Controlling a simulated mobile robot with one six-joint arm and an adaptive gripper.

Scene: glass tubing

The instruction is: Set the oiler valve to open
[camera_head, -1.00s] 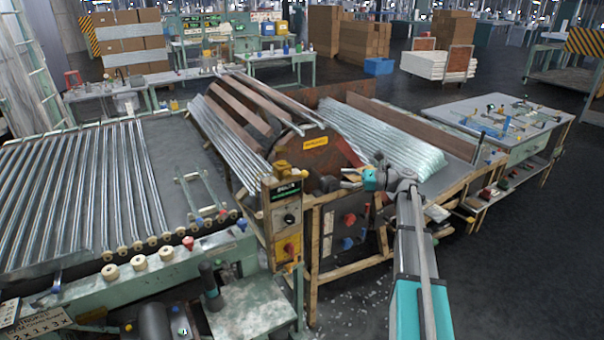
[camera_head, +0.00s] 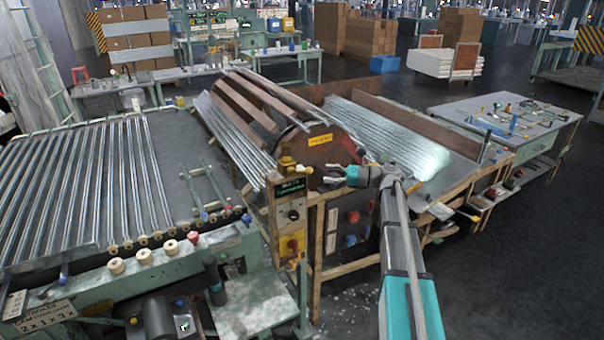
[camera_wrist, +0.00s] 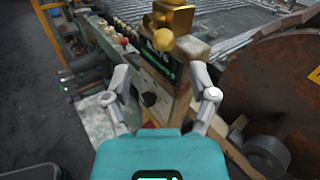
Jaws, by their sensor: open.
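A brass-yellow fitting (camera_head: 288,165) with a knob on top sits on the upper end of a control post; it looks like the oiler valve. In the wrist view the brass fitting (camera_wrist: 168,24) is at the top centre, ahead of my fingers; its setting cannot be told. My gripper (camera_head: 331,174) is open and empty, to the right of the fitting and apart from it. In the wrist view my gripper (camera_wrist: 160,97) has its two fingers spread wide, with the post's control panel (camera_wrist: 155,96) showing between them.
The control panel (camera_head: 291,214) carries a dark knob and a yellow switch plate. A large rusty drum (camera_head: 345,152) stands right of the post. Glass tubes lie on the rack (camera_head: 82,190) at left. A lower panel (camera_head: 352,224) has red and blue knobs.

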